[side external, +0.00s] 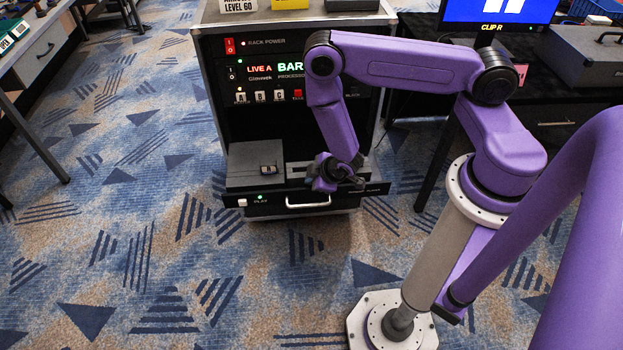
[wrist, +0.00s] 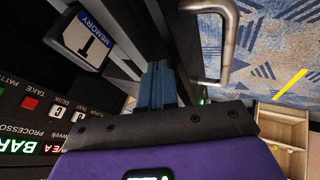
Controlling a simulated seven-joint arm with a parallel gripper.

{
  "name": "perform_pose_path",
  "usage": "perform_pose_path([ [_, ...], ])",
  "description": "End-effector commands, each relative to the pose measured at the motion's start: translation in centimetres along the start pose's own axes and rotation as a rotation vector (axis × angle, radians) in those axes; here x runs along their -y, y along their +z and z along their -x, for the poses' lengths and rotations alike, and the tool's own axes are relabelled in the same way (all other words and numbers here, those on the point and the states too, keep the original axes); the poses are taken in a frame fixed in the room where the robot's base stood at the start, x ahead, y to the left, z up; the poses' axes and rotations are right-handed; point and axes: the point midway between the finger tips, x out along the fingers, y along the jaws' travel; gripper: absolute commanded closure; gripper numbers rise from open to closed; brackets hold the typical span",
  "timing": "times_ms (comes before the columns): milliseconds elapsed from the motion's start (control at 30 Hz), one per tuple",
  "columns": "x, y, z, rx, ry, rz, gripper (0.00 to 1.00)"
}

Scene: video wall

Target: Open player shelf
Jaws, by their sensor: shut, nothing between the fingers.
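The player shelf (side external: 262,203) is low in the rack and stands out from it, with part of its grey top showing behind the dark front panel. Its front carries a silver handle (side external: 308,203), a white button and a green light marked PLAY. My gripper (side external: 326,184) is shut and empty, low at the shelf's right half, just behind and above the front panel. In the wrist view the fingers (wrist: 156,82) are together beside the panel, and the handle (wrist: 226,45) is on the panel's other side. I cannot tell whether the fingertips touch the panel.
The rack (side external: 215,110) rises behind the shelf with lit switches and buttons. A block marked MEMORY 1 (wrist: 84,42) is close to the fingers. A black desk (side external: 410,75) stands at right. Carpet (side external: 200,280) in front of the shelf is clear, with my base at its right.

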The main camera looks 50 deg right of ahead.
Motion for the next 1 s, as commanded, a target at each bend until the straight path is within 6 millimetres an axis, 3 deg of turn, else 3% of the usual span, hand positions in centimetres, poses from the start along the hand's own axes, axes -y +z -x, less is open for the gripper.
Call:
perform_pose_path([
  [533,-0.2,0.0,-0.8,0.001,0.001,-0.002,1.00],
  [1000,-3.6,0.0,-2.5,0.000,0.004,-0.004,1.00],
])
